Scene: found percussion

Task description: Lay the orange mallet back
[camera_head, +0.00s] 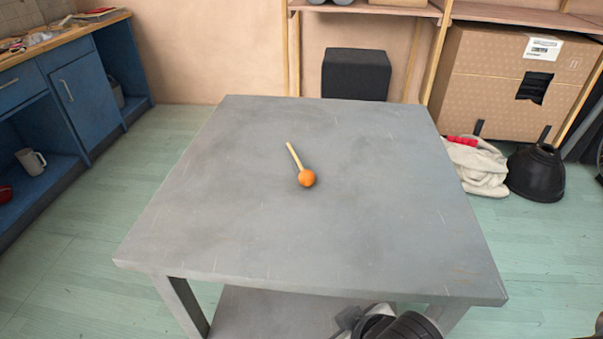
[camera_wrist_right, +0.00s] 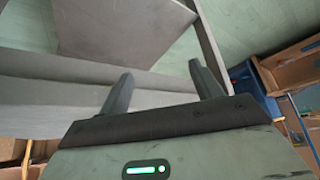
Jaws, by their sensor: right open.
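The orange mallet (camera_head: 306,178) lies on the bare grey table (camera_head: 250,235), near the middle of its top. Its round orange head points toward me and its pale handle runs back and to the left. In the right wrist view my right gripper (camera_wrist_right: 161,80) is open, with nothing between its two fingers. Grey table parts and green floor show beyond the fingers. The mallet is not in that view. In the head view part of my right arm shows at the bottom edge, by the table's near side, well apart from the mallet. My left gripper is not in view.
The tabletop around the mallet is clear. A lower shelf (camera_head: 265,315) shows under the table. Blue cabinets (camera_head: 75,90) stand at the left. A black box (camera_head: 356,75), a large cardboard box (camera_head: 510,85) and a black bucket-like object (camera_head: 536,173) are behind and right.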

